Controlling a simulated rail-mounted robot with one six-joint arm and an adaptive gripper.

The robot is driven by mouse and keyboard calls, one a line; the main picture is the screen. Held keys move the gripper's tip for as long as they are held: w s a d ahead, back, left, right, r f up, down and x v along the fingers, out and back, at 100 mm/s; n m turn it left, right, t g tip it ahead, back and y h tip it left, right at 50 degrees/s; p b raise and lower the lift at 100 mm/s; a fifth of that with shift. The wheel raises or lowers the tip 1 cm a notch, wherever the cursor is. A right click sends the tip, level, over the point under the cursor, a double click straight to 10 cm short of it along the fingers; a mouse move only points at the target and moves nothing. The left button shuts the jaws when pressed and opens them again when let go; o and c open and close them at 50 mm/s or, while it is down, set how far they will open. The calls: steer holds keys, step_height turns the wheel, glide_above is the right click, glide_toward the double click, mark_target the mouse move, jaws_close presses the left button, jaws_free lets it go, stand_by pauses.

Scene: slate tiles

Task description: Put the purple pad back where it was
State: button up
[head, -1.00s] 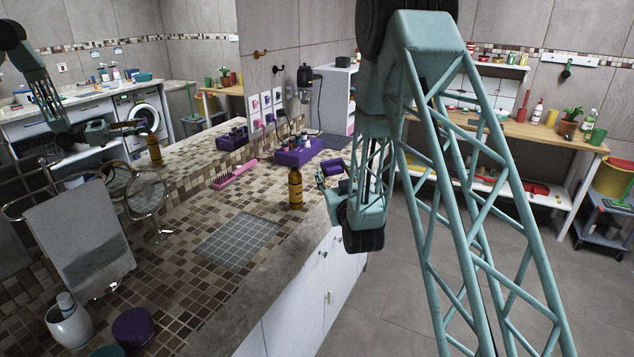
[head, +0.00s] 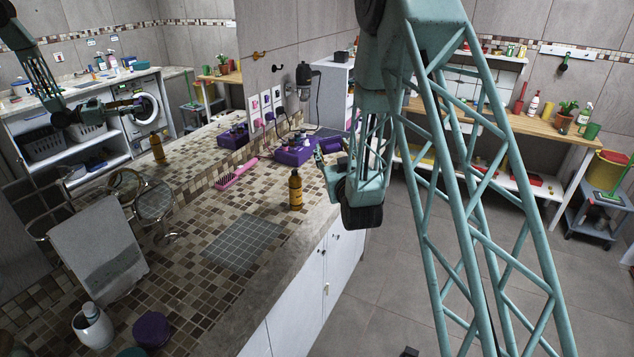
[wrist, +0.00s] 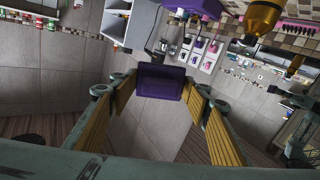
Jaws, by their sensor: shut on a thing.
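The purple pad (wrist: 160,82) is a small rectangular block with a raised rim. In the wrist view it sits between the fingertips of my gripper (wrist: 158,88), which is shut on it. In the head view the gripper (head: 322,158) is beside the far right edge of the tiled counter, with part of the pad (head: 331,146) showing above it. A purple box (head: 295,156) with small items on top stands on the counter just left of the gripper; its edge shows in the wrist view (wrist: 190,6). The pad's former place cannot be told.
An amber bottle (head: 295,189) stands close to the gripper on the counter (head: 190,295). A grey tile mat (head: 243,240) lies nearer. Open floor (head: 400,270) is right of the counter.

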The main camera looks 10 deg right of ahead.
steer(key=shift+r+p, duration=1)
steer(key=shift+r, duration=0.3)
steer(key=shift+w, duration=0.15)
